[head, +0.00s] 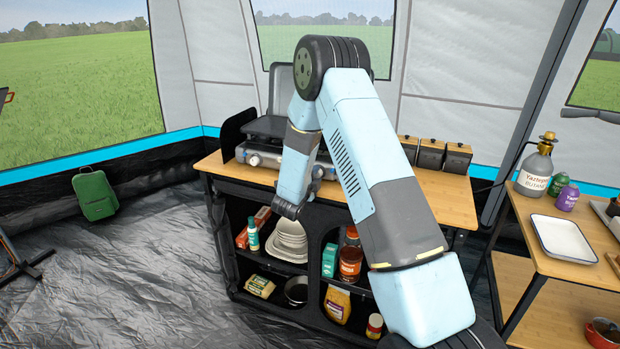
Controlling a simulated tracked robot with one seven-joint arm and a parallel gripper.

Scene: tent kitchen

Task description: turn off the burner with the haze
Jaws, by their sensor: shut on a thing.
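A grey two-burner camp stove (262,146) stands on the wooden top of the kitchen unit, with its lid raised at the back. A round silver left knob (253,160) shows on its front. The right knob (318,172) shows beside my forearm, which hides the middle of the stove. My arm bends down in front of the stove, and my gripper (313,187) is at its front by the right knob. Its fingers are small and mostly hidden; it is shut on what appears to be that knob. I cannot make out haze over either burner.
Shelves below hold plates (290,240), jars and a pot. Dark canisters (432,153) stand right of the stove. A side table holds a butane bottle (536,167) and a white tray (562,239).

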